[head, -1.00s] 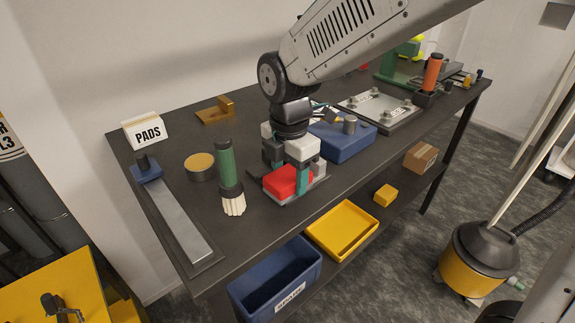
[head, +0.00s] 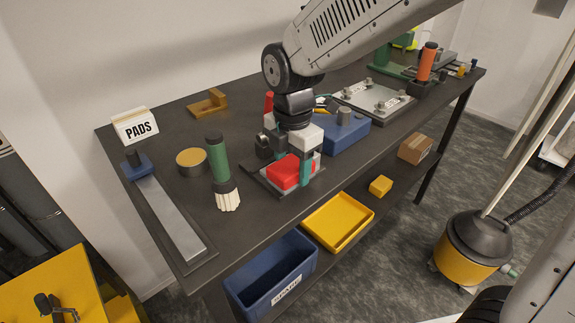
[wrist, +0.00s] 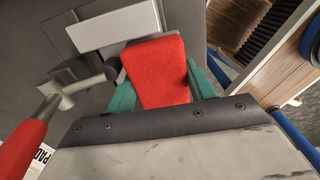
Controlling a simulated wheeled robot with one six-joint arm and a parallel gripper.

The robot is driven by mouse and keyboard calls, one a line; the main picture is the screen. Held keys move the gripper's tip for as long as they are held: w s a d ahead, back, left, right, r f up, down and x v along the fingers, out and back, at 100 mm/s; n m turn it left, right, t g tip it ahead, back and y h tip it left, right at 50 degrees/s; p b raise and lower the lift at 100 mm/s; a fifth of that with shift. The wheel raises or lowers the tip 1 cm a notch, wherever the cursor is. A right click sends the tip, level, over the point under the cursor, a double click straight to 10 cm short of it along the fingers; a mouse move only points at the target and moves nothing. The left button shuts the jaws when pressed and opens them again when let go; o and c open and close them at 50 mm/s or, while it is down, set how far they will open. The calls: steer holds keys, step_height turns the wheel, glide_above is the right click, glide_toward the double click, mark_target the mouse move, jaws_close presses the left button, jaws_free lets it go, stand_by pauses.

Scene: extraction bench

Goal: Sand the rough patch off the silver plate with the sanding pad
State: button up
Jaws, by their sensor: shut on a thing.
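The red sanding pad (head: 286,172) is between the teal fingers of my gripper (head: 293,170), low over a dark tray (head: 258,181) near the bench's front edge. In the wrist view my gripper (wrist: 159,90) is shut on the red pad (wrist: 158,72), with a teal finger on each side. I cannot tell whether the pad still touches the tray. The silver plate (head: 358,101) lies flat at the bench's back right, with knobs at its corners. A small marking shows on it, but I cannot make out the rough patch.
A blue box (head: 342,137) stands between the tray and the plate. A green-handled brush (head: 218,160), a round tin (head: 192,161) and a long metal strip (head: 170,220) are to the left. An orange-handled tool (head: 428,62) stands beyond the plate.

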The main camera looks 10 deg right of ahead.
mark_target(280, 171)
steer(key=shift+s+a, duration=0.45)
steer(key=shift+a, duration=0.15)
steer(key=shift+s+a, duration=0.4)
steer(key=shift+a, duration=0.2)
steer(key=shift+d, duration=0.15)
steer(key=shift+w+d, duration=0.4)
steer(key=shift+w, duration=0.05)
steer(key=shift+w+d, duration=0.4)
steer(key=shift+d, duration=0.3)
steer(key=shift+a, duration=0.15)
steer(key=shift+s+a, duration=0.85)
steer(key=shift+a, duration=0.25)
steer(key=shift+d, duration=0.15)
steer(key=shift+w+d, duration=0.85)
steer(key=shift+d, duration=0.2)
steer(key=shift+a, duration=0.15)
steer(key=shift+s+a, duration=0.85)
steer(key=shift+a, duration=0.25)
steer(key=shift+r, duration=0.1)
step_height(280, 171, up, 2)
steer(key=shift+w+r, duration=0.1)
steer(key=shift+r, duration=2.95)
